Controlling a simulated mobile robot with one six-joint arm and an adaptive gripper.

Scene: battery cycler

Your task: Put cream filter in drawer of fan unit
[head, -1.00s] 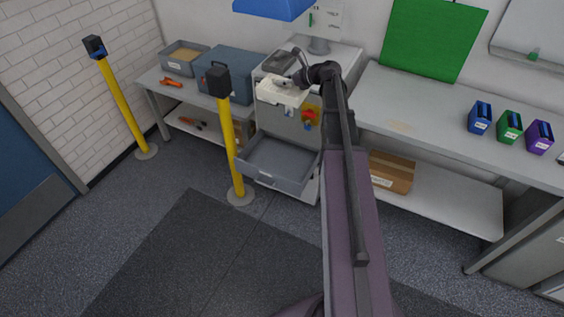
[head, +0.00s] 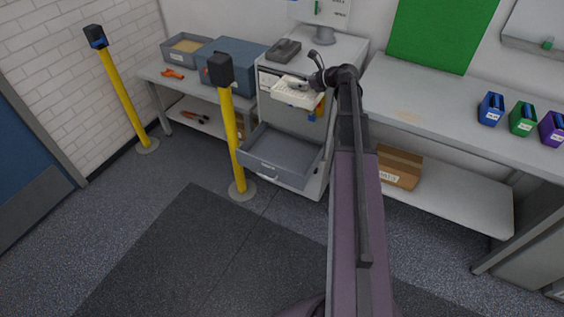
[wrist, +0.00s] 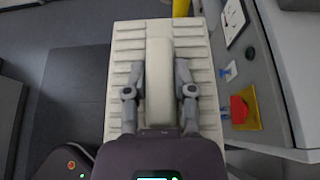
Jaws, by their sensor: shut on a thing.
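The cream filter (head: 298,92) is a ribbed flat block with a raised middle bar. It also shows in the wrist view (wrist: 129,42). My gripper (wrist: 159,72) is shut on its middle bar, one finger on each side. In the head view my gripper (head: 301,84) holds the filter in the air at the front of the grey fan unit (head: 345,55). The drawer (head: 275,155) of the fan unit is pulled out below the filter, and the part of its inside that shows looks empty. The drawer is hidden under the filter in the wrist view.
A yellow post (head: 232,140) with a black head stands close to the drawer's left side. A red handle on a yellow plate (wrist: 243,107) sits on the unit's front. A bench (head: 440,115) stands at the right. A blue case (head: 238,62) stands at the left.

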